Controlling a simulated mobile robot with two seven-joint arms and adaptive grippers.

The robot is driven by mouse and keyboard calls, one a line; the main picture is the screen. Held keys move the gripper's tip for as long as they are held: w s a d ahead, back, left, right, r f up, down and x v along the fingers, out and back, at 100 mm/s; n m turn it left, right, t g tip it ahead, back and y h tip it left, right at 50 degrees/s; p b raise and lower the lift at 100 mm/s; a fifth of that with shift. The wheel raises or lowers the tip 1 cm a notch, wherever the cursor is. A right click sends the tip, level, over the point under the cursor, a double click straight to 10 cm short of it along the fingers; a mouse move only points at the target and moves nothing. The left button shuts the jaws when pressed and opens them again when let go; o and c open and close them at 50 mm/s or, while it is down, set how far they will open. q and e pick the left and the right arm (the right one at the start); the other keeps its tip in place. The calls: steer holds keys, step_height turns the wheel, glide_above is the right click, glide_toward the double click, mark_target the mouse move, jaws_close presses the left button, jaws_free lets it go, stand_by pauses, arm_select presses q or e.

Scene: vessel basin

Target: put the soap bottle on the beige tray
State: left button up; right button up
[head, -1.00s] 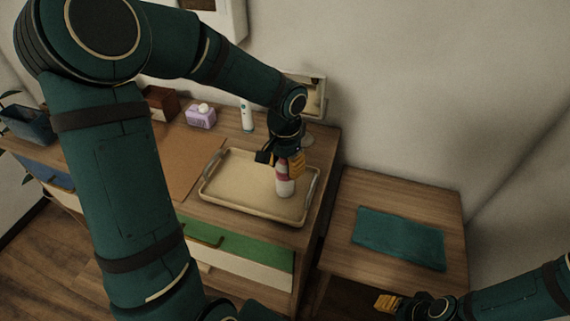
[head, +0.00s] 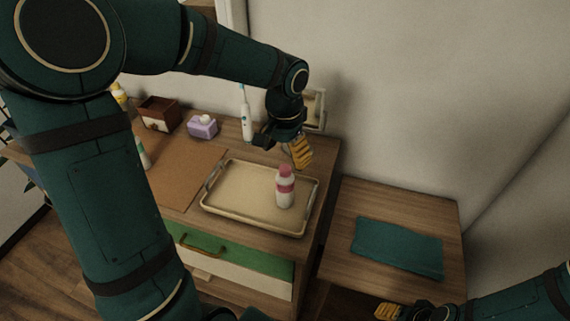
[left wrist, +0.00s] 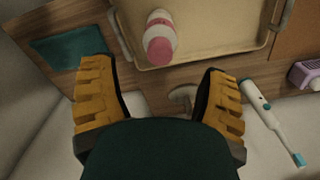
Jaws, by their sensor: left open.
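The soap bottle (head: 285,187), white with a pink cap and pink band, stands upright on the beige tray (head: 235,213), right of its middle. My left gripper (head: 290,152) is open and empty, above and behind the bottle, apart from it. In the left wrist view the bottle (left wrist: 160,38) is seen from above on the tray (left wrist: 205,48), beyond the open fingers (left wrist: 158,98). My right gripper (head: 398,311) is low at the bottom right, beside the side table; its finger opening is too small to make out.
An electric toothbrush (head: 246,118), a purple tissue box (head: 202,126) and a dark brown box (head: 158,114) stand along the back of the dresser. A teal cloth (head: 398,248) lies on the lower side table. A brown mat (head: 180,172) lies left of the tray.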

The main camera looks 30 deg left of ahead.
arm_select(q)
steer(key=shift+r+p, duration=0.3)
steer(key=shift+r, duration=1.65)
steer(key=shift+s, duration=0.1)
